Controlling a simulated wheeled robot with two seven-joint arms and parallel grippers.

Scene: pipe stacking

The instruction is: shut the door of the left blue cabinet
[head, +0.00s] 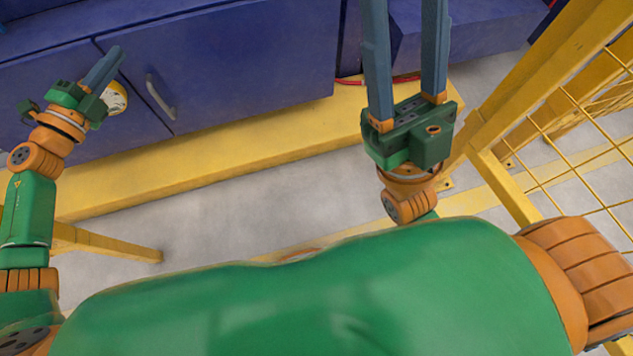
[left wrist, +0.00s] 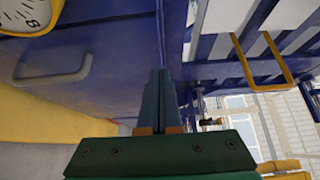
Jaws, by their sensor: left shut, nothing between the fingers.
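The left blue cabinet (head: 235,60) fills the upper left of the head view. Its door carries a grey bar handle (head: 160,97) near its left edge, beside a seam. The door looks flush or nearly flush with the front; a small gap cannot be told. The handle also shows in the left wrist view (left wrist: 52,68). My left gripper (head: 115,58) is shut and empty, in front of the cabinet left of the handle. Its closed fingers show in the left wrist view (left wrist: 158,78). My right gripper (head: 406,20) is open and empty, right of the cabinet.
A round yellow-rimmed dial (head: 117,97) is close to my left gripper and shows in the left wrist view (left wrist: 28,12). A yellow ledge (head: 240,145) runs below the cabinet. A yellow mesh fence (head: 570,110) stands at right. Grey floor (head: 250,195) lies in front.

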